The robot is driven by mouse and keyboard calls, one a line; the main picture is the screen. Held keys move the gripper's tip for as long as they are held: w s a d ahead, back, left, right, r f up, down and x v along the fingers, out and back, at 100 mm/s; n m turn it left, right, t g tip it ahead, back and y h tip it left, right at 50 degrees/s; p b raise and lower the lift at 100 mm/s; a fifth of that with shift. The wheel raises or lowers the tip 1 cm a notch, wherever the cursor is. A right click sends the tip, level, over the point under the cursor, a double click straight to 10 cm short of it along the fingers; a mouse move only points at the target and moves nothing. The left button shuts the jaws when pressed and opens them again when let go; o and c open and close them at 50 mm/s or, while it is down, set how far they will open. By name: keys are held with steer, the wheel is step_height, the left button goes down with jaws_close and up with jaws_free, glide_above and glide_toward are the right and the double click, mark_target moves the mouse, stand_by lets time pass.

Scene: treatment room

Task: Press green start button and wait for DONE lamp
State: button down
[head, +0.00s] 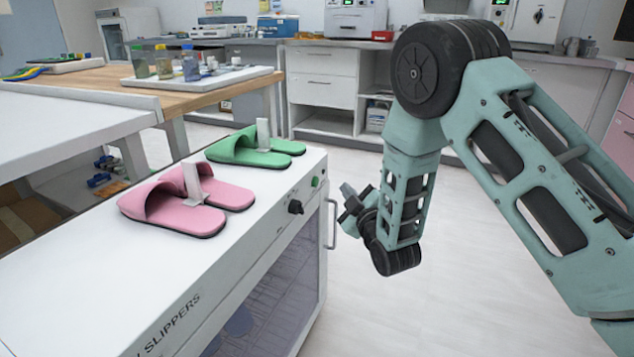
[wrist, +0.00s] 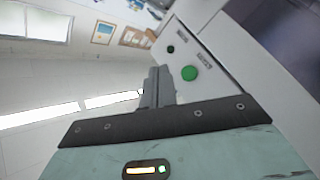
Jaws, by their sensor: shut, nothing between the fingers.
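The green button (wrist: 189,73) shows on a white panel in the wrist view. In the head view it appears as a small green spot (head: 315,181) on the upper front of the white cabinet (head: 236,250). A small dark round part (wrist: 170,49), possibly the lamp, sits beside the button in the wrist view and looks unlit; the labels are unreadable. My gripper (head: 345,203) is shut and empty, just off the cabinet's front near its far end. In the wrist view its fingers (wrist: 156,76) point toward the panel, left of the button and apparently apart from it.
A black knob (head: 295,206) sticks out near the button, and a door handle (head: 332,222) stands out below. Pink slippers (head: 180,213) and green slippers (head: 245,155) lie on the cabinet top. A wooden table (head: 100,77) stands behind. The floor to the right is clear.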

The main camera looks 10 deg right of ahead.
steer(key=shift+w+a, duration=0.65)
steer(key=shift+a, duration=0.3)
steer(key=shift+w+a, duration=0.65)
steer(key=shift+a, duration=0.25)
steer(key=shift+w+a, duration=0.1)
stand_by(0.6)
steer(key=shift+w+a, duration=0.15)
steer(key=shift+a, duration=0.05)
steer(key=shift+w+a+b, duration=0.25)
steer(key=shift+a+b, duration=0.05)
steer(key=shift+a, duration=0.05)
stand_by(0.8)
stand_by(0.4)
steer(key=shift+s+d, duration=0.5)
steer(key=shift+d, duration=0.2)
steer(key=shift+s+d, duration=0.75)
steer(key=shift+d, duration=0.25)
steer(key=shift+s+d, duration=0.7)
steer(key=shift+d, duration=0.3)
